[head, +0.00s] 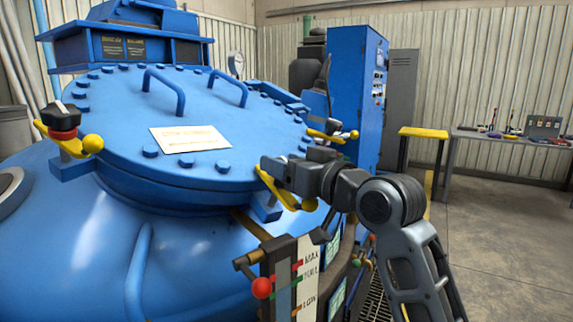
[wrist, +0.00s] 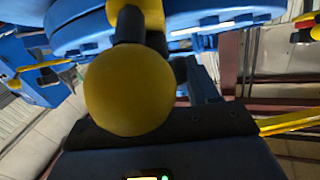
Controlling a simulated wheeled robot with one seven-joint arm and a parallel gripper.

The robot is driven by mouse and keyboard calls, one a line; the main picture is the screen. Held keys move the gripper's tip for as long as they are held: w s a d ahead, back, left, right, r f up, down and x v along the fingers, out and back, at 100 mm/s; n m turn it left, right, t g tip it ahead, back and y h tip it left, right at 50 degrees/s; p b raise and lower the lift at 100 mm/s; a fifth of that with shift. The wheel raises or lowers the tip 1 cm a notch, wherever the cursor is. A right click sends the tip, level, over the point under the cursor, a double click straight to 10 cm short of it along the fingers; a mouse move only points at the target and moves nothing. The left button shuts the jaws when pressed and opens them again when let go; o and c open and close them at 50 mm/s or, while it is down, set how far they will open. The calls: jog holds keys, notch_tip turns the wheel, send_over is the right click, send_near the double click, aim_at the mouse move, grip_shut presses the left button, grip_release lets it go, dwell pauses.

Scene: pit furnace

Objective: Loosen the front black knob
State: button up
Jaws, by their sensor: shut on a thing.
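The front yellow clamp (head: 272,186) sits at the near right rim of the blue furnace lid and ends in a yellow ball (head: 309,204). My gripper (head: 272,168) is just above this clamp, reaching in from the right. It is shut at the place of the front black knob, which it covers; the contact itself is hidden. In the wrist view the yellow ball (wrist: 130,92) fills the middle and blocks part of the fingers. Another black knob (head: 60,117) with a red collar stands on the left clamp.
The lid (head: 215,110) carries bolts, two handles and a white label. Below my gripper is a level gauge (head: 307,272) with a red ball valve (head: 261,288). A blue cabinet (head: 350,85) and a workbench (head: 515,138) stand behind. Floor at right is clear.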

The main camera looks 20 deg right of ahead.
jog(key=shift+c, duration=1.3)
jog(key=shift+f+y+b, duration=0.1)
jog(key=shift+y+b, duration=0.2)
jog(key=shift+b, duration=0.1)
jog(key=n+y+b, duration=0.2)
jog(key=b, duration=0.1)
jog(key=shift+f+g, duration=0.2)
jog(key=shift+g, duration=0.2)
jog(key=n+g+y+b, duration=0.1)
jog(key=n+y+b, duration=0.2)
jog(key=b, duration=0.1)
jog(key=shift+f+n+g+b, duration=0.1)
jog(key=shift+n+g+b, duration=0.2)
jog(key=n+g+y+b, duration=0.2)
jog(key=n+y+b, duration=0.1)
jog(key=shift+n+g+b, duration=0.3)
jog(key=shift+g+b, duration=0.05)
jog(key=shift+g, duration=0.05)
jog(key=n+g+y+b, duration=0.1)
jog(key=n+g, duration=0.1)
jog(key=n+g+y+b, duration=0.1)
jog(key=g, duration=0.1)
jog(key=n+g+y+b, duration=0.1)
jog(key=n+g, duration=0.1)
jog(key=shift+s+a+r+n, duration=0.1)
jog(key=shift+a+r+n, duration=0.05)
jog(key=shift+r+n, duration=0.2)
jog(key=shift+n+g, duration=2.15)
jog(key=shift+g, duration=0.25)
